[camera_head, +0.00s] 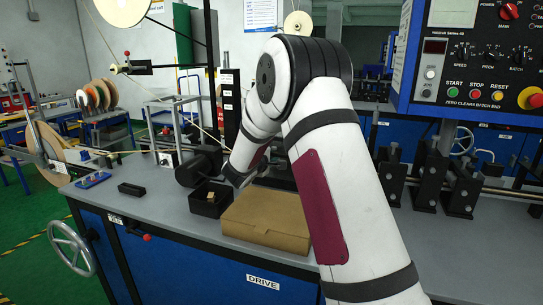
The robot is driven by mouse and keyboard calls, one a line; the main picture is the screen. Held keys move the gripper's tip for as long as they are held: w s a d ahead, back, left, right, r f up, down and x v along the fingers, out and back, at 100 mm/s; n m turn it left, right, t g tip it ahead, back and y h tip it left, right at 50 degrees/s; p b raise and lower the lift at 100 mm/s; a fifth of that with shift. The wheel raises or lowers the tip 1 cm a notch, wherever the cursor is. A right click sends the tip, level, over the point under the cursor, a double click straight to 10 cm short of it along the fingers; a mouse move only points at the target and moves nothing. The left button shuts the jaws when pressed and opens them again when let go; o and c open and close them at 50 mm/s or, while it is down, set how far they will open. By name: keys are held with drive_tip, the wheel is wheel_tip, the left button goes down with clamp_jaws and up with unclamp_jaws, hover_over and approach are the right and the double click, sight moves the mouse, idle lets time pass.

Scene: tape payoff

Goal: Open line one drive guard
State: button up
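The blue front panel (190,268) of the bench carries a white DRIVE label (262,282) near its right end and looks shut. A black handle-like part with a red knob (147,237) sits at its upper left, beside a small white label (115,219). I cannot tell which line the panel belongs to. My white arm rises from the lower right, bends at the top and comes down over the bench. Its lower end meets dark parts above the worktop, behind the cardboard box. I cannot make out my gripper's fingers there. My arm hides the panel's right end.
A closed cardboard box (268,222) and a black open bin (207,207) stand near the bench's front edge. A grey handwheel (72,248) sticks out at the left. A blue control panel (475,60) hangs at the right. Green floor at lower left is clear.

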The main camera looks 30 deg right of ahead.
clamp_jaws()
